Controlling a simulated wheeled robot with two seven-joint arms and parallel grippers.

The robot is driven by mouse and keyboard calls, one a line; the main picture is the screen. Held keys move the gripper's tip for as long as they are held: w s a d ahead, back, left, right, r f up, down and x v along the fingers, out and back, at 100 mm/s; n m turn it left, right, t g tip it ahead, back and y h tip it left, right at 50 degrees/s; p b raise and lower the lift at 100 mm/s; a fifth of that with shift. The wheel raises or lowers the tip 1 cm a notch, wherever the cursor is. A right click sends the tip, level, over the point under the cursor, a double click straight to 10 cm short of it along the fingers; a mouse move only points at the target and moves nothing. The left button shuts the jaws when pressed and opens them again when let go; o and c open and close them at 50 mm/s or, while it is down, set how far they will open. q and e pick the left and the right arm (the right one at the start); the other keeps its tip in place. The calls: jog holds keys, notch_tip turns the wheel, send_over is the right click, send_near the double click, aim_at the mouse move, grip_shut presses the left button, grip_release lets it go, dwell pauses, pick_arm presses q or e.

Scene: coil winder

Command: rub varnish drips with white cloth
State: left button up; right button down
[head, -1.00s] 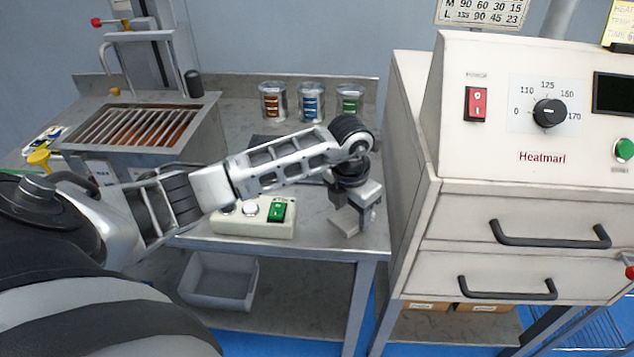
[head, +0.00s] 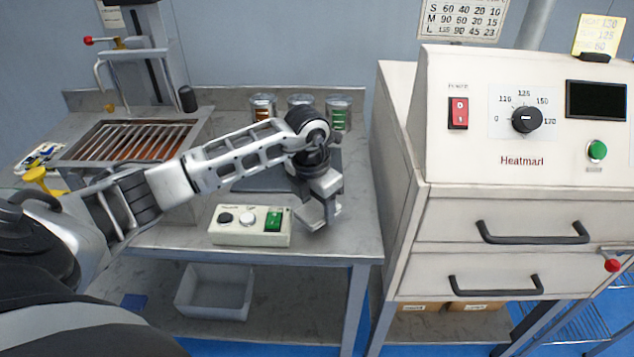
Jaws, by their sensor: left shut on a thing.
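My left gripper (head: 318,215) reaches over the steel bench (head: 345,235) and points down close to its top, just right of the control box. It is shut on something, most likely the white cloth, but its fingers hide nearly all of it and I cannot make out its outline. I cannot make out varnish drips on the bench top; the arm and gripper cover part of it. My right gripper is not in view.
A control box (head: 250,226) sits left of the gripper. A dark mat (head: 262,183) lies behind the arm, with cans (head: 339,112) at the back. A slatted dip tank (head: 125,140) stands left. A white oven (head: 505,205) stands right. A bin (head: 215,291) is below.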

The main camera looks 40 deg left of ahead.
pick_arm(q)
jog(key=shift+r+p, duration=1.25)
jog(key=shift+r, duration=0.85)
